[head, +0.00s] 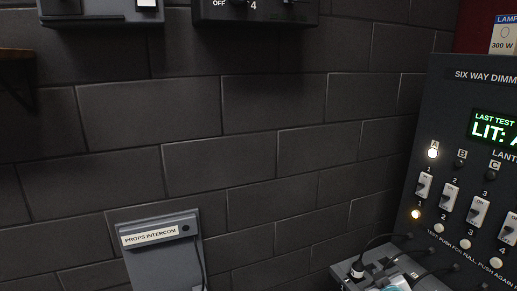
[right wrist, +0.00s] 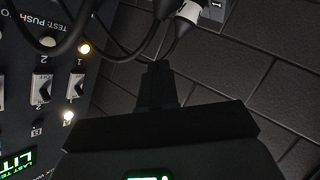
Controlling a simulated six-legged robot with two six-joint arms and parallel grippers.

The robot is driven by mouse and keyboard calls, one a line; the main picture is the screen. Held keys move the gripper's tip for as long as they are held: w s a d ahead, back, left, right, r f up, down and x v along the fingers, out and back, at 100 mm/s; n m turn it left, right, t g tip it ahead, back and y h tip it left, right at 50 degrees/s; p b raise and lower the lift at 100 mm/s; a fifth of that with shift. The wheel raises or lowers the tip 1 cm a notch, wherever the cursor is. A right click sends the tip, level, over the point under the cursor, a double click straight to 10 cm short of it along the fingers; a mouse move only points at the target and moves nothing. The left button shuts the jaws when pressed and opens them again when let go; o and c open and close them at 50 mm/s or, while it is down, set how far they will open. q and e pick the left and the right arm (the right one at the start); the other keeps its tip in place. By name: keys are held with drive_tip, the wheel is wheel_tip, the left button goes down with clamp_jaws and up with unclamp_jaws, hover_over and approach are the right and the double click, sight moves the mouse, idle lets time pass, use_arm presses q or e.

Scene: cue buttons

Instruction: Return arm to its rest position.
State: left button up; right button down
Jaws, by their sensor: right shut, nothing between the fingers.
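My right gripper (right wrist: 158,72) shows in the right wrist view as dark fingers closed together, with nothing between them. It is in front of the dark block wall, beside the dimmer panel (right wrist: 20,75) and close below hanging black cables in that picture. I cannot make out its fingers in the head view. My left gripper is in neither view. In the head view the six way dimmer panel (head: 457,100) stands at the right, with a green display (head: 495,130) reading "LIT: A", cut off by the edge. Lamp A (head: 432,153) and the button under switch 1 (head: 416,214) glow.
A grey box (head: 370,262) with cables and a white and teal piece (head: 397,286) sits at the bottom right. A props intercom (head: 160,250) is at the lower left. Boxes (head: 255,12) hang along the top. The block wall (head: 220,150) between is bare.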

drive_tip(key=s+a+f+m+g+y+b, duration=0.1)
drive_tip(key=s+a+f+g+y+b, duration=0.3)
drive_tip(key=f, duration=0.7)
drive_tip(key=s+a+f+m+g, duration=0.1)
drive_tip(key=s+a+f, duration=0.45)
drive_tip(key=f, duration=0.55)
drive_tip(key=s+a+f+m+g+y+b, duration=0.1)
drive_tip(key=s+a+f+g, duration=0.1)
drive_tip(key=s, duration=0.5)
drive_tip(key=s+a+f+m+g+y+b, duration=0.1)
drive_tip(key=s+a+f+m+g, duration=0.1)
drive_tip(key=s+a+f, duration=0.3)
drive_tip(key=s+a+f+m+g+y+b, duration=0.1)
drive_tip(key=s+a+f+g, duration=0.2)
drive_tip(key=s+f, duration=0.4)
drive_tip(key=s+g, duration=0.1)
drive_tip(key=s, duration=0.3)
drive_tip(key=shift+s+a+m, duration=0.2)
drive_tip(key=shift+s+m, duration=0.05)
drive_tip(key=shift+m, duration=0.05)
drive_tip(key=shift+s, duration=0.1)
drive_tip(key=shift+f, duration=0.1)
drive_tip(key=shift+d+f+b, duration=0.15)
drive_tip(key=shift+b, duration=0.2)
